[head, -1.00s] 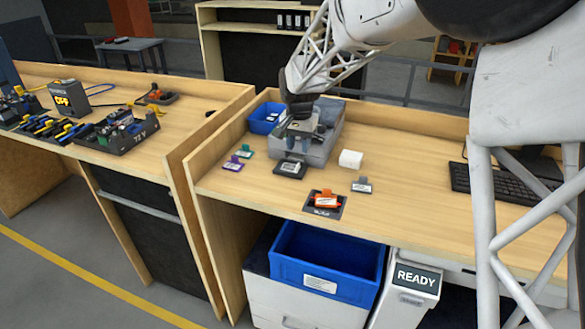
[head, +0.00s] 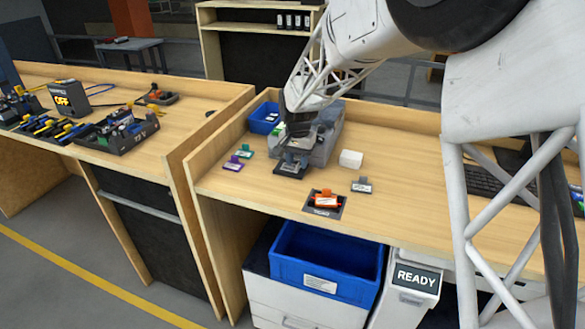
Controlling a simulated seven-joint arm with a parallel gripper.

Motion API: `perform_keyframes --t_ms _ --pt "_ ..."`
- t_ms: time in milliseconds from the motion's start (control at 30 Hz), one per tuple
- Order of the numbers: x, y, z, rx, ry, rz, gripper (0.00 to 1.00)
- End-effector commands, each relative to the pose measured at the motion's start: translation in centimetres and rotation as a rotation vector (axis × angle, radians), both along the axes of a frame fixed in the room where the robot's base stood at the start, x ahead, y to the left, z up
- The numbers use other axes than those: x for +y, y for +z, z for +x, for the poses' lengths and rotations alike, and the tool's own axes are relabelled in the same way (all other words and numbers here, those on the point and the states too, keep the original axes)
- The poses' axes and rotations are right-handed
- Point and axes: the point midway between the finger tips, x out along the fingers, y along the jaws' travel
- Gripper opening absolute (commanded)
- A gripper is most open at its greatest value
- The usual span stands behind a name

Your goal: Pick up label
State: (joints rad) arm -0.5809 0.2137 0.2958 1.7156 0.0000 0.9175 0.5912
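My gripper (head: 294,152) points down over a small black pad (head: 291,174) near the grey box. Its fingertips are at or just above the pad, and a small grey piece there is partly hidden by them. I cannot tell whether the fingers touch it or are closed. Several small label-like pieces with white faces lie on the bench: a purple one (head: 233,164) and a green one (head: 244,152) to the left, a grey one (head: 362,185) to the right. An orange one (head: 326,199) lies on another black pad (head: 312,208).
A grey box (head: 326,146) and a blue bin (head: 264,119) stand behind my gripper. A white block (head: 350,159) is right of it. A blue crate (head: 340,265) sits below the bench's front edge, beside a READY sign (head: 417,278).

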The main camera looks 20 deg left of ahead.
Motion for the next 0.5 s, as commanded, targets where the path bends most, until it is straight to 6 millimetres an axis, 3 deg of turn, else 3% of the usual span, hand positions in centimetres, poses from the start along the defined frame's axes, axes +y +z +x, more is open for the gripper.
perform_keyframes --t_ms 200,500 --pt "0.00 -1.44 0.02 0.000 0.000 0.000 0.35" --pt "0.00 -1.48 0.03 -0.001 0.000 0.001 0.35"
